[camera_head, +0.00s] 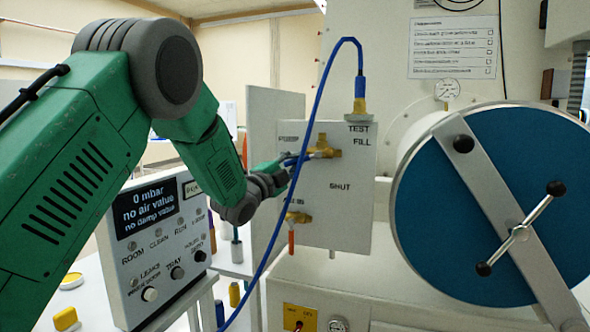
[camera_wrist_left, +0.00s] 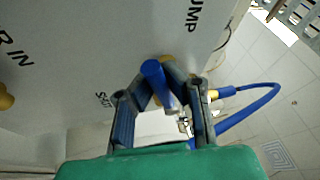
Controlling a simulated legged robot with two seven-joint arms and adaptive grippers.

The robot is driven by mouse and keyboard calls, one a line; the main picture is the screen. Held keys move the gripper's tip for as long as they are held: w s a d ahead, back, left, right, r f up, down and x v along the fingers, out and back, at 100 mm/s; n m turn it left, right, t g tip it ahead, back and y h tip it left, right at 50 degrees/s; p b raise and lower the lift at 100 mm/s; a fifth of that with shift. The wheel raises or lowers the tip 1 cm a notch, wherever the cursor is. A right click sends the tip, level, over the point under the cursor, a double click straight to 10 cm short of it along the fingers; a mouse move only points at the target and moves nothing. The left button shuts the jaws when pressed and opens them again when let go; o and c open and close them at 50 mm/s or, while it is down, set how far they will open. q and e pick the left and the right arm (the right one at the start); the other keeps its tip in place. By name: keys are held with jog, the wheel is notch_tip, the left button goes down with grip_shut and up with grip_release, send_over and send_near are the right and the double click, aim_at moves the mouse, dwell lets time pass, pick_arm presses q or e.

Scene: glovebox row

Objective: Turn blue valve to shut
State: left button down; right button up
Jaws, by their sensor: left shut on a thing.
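The blue valve has a brass body (camera_head: 324,147) on the upper part of the white panel. Its blue handle (camera_wrist_left: 154,76) reaches out to the left of the body in the head view, mostly covered there by my gripper. My left gripper (camera_head: 288,163) comes in from the left and is shut on this handle. In the left wrist view the handle stands between the fingers of my gripper (camera_wrist_left: 160,92). The SHUT label (camera_head: 340,187) is on the panel, below and right of the valve body. My right gripper is not in view.
A blue hose (camera_head: 318,95) arches from the TEST FILL fitting and hangs down in front of the panel, close by my gripper. A red-handled valve (camera_head: 291,241) sits lower on the panel. A control box (camera_head: 160,250) stands at left, a round blue door (camera_head: 480,210) at right.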

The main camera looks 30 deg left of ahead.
pick_arm(q)
jog(key=f+n+y+b, duration=0.1)
jog(key=n+b, duration=0.1)
jog(key=n, duration=0.1)
jog(key=d+f+n+t+y+b, duration=0.1)
jog(key=n+y+b, duration=0.1)
jog(key=n, duration=0.2)
jog(key=d+f+n+y+b, duration=0.1)
jog(key=n+y+b, duration=0.1)
jog(key=n, duration=0.1)
jog(key=shift+w+d+f+n+t, duration=0.15)
jog(key=shift+w+f+n+t, duration=0.15)
jog(key=shift+f, duration=0.05)
jog(key=n+y, duration=0.1)
jog(key=n, duration=0.1)
jog(key=d+n+y+b, duration=0.1)
jog(key=n+y, duration=0.1)
jog(key=n, duration=0.1)
jog(key=shift+w+d+f+n+g+y+b, duration=0.2)
jog(key=shift+d+f+n+g+y+b, duration=0.1)
jog(key=shift+d+f+g+y, duration=0.1)
jog(key=shift+w+d+f+n+g+y, duration=0.1)
jog(key=shift+d+n+g+y, duration=0.3)
jog(key=shift+n, duration=0.5)
jog(key=shift+w+d+n+g+y, duration=0.15)
jog(key=shift+n+y, duration=0.4)
jog(key=shift+n, duration=0.35)
jog(key=shift+d+f+n+g+y, duration=0.15)
jog(key=shift+d+n+y, duration=0.25)
jog(key=shift+n, duration=0.5)
